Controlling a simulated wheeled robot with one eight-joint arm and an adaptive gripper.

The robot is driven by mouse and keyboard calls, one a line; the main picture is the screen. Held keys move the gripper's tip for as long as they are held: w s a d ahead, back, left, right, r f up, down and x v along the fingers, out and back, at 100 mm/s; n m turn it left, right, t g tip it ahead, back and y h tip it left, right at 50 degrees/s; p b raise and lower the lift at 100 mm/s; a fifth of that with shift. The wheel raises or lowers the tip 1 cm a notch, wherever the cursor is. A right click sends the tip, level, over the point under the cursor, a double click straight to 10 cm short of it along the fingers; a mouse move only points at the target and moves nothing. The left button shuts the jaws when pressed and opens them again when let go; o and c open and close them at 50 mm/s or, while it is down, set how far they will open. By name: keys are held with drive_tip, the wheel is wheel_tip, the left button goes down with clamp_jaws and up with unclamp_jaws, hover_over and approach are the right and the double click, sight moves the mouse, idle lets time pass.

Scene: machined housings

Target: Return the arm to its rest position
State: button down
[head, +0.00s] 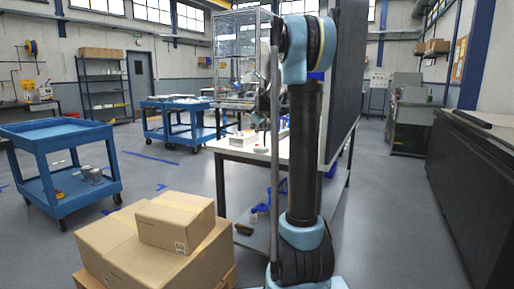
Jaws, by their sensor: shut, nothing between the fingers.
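My arm stands upright right of centre in the head view, with a dark upper link between light blue joints. Its far end is folded down behind and to the left of the upper link. My gripper (259,122) shows small there, partly hidden by my arm, above the white-topped workbench (234,148). It is shut and I see nothing held in it. It appears apart from the bench top, though the exact gap is hard to tell.
Cardboard boxes (176,221) are stacked at the front left. A blue cart (62,138) stands at left, another blue cart (178,104) farther back. A dark panel (345,80) rises close right of my arm. A long black counter (470,170) lines the right. Floor between is clear.

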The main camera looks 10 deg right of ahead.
drive_tip(key=shift+r, duration=0.7)
drive_tip(key=s+f+m+g, duration=0.1)
drive_tip(key=s+f+m, duration=0.15)
drive_tip(key=s, duration=0.75)
drive_tip(key=s+f+m+g, duration=0.1)
drive_tip(key=s+f, duration=0.2)
drive_tip(key=s, duration=0.8)
drive_tip(key=s+f+m+g, duration=0.2)
drive_tip(key=s, duration=0.8)
drive_tip(key=s+f+m+g, duration=0.1)
drive_tip(key=s+f, duration=0.4)
drive_tip(key=s, duration=0.3)
drive_tip(key=s+f+m+g, duration=0.1)
drive_tip(key=s+f+m, duration=0.1)
drive_tip(key=s+f, duration=0.3)
drive_tip(key=s+d+f+m+g+h, duration=0.1)
drive_tip(key=s+f, duration=0.5)
drive_tip(key=s, duration=0.6)
drive_tip(key=shift+s, duration=0.2)
drive_tip(key=shift+m, duration=0.25)
drive_tip(key=shift+w+f, duration=0.15)
drive_tip(key=shift+w, duration=0.35)
